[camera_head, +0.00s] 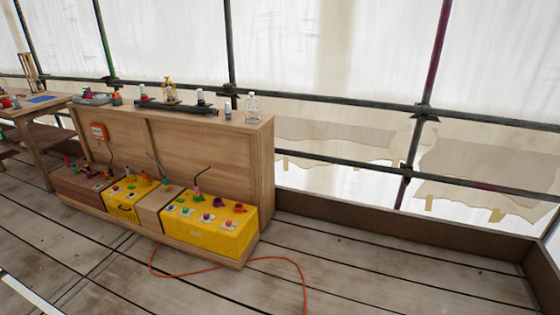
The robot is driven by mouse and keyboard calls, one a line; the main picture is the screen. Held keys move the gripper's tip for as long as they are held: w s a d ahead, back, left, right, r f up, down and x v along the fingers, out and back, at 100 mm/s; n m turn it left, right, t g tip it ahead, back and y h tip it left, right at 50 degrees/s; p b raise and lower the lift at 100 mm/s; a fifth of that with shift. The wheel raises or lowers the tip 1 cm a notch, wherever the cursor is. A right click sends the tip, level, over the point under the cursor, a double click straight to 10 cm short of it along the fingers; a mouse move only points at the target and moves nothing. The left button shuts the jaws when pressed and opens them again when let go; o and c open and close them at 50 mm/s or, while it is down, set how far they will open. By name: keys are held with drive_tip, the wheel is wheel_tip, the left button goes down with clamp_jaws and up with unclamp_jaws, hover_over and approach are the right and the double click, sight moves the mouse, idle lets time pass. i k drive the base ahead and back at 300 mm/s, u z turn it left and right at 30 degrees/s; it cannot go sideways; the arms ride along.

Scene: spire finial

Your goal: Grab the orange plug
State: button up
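I cannot single out the orange plug for sure. An orange cable (290,259) runs over the plank floor in front of the wooden bench and leaves the picture at the bottom; no plug end shows on its visible part. Two yellow boxes stand low on the bench front: a large one (197,234) at the right and a smaller one (123,212) to its left. Several small coloured pieces sit on them, too small to name. My gripper is not in view.
The wooden bench (205,160) has bottles, a small gold model (169,91) and a dark rail (178,107) on top. A red-orange box (98,131) hangs on its panel. A table (38,108) stands at the left. The floor at right is clear, edged by a low board.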

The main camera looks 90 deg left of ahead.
sight(145, 178)
drive_tip(key=u, duration=0.45)
drive_tip(key=k, duration=1.05)
drive_tip(key=u, duration=1.5)
drive_tip(key=i, duration=0.9)
drive_tip(key=u, duration=1.55)
drive_tip(key=i, duration=2)
drive_tip(key=u, duration=0.55)
drive_tip(key=k, duration=1.05)
drive_tip(key=u, duration=1.15)
drive_tip(key=i, duration=3.3)
drive_tip(key=z, duration=0.55)
